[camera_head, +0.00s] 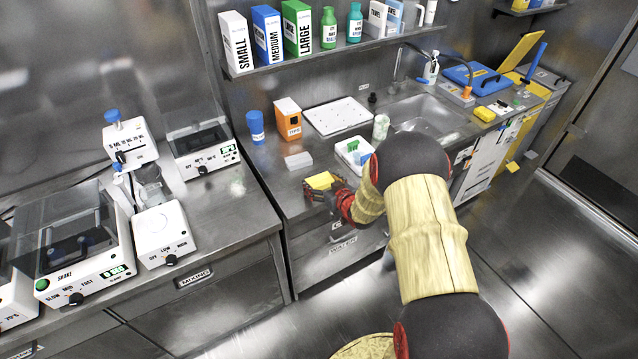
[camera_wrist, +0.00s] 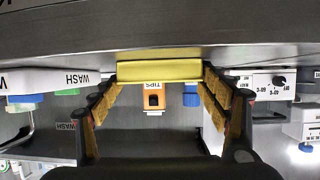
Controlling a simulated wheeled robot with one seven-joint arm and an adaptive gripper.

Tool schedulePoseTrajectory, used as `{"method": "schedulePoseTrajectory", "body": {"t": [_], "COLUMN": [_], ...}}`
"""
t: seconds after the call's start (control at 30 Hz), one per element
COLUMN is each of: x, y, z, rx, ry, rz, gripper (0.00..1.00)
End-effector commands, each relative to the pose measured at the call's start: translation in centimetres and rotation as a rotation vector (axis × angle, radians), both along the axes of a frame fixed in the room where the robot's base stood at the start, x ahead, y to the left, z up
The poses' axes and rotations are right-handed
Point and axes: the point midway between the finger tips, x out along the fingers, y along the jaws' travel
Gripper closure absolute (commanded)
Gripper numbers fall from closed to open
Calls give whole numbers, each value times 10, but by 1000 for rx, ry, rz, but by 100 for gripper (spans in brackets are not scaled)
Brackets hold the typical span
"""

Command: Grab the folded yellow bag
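The folded yellow bag (camera_head: 320,181) lies on the steel counter near its front edge, in the head view. In the upside-down wrist view, the bag (camera_wrist: 159,70) spans the gap at the fingertips. My gripper (camera_head: 337,199) is just in front of the bag, low over the counter's edge. In the wrist view my gripper (camera_wrist: 160,82) has its two yellow-padded fingers spread wide, one near each end of the bag. I cannot tell whether the pads touch it. The bag's far side is hidden.
A white tray (camera_head: 347,160) with green items is to the right of the bag. A clear box (camera_head: 298,160) and an orange tips box (camera_head: 288,120) stand behind it. A sink (camera_head: 425,115) is farther right. The floor in front (camera_head: 545,270) is clear.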

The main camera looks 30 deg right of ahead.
Motion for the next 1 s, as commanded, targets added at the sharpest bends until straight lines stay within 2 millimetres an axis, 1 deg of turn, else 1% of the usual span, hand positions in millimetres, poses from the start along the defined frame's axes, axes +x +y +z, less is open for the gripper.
{"method": "schedulePoseTrajectory", "body": {"t": [0.07,0.3,0.53,0.67,0.77,0.9,1.0], "x": [0,0,0,0,1,0,-4], "y": [0,0,0,0,0,0,-15], "z": [0,0,0,5,13,34,52], "rx": [0,0,0,0,-1,-1,-2], "ry": [0,0,0,-1,-2,-2,-3], "rz": [0,0,0,0,0,0,-3], "gripper": [32,46,46,46,46,46,46]}}
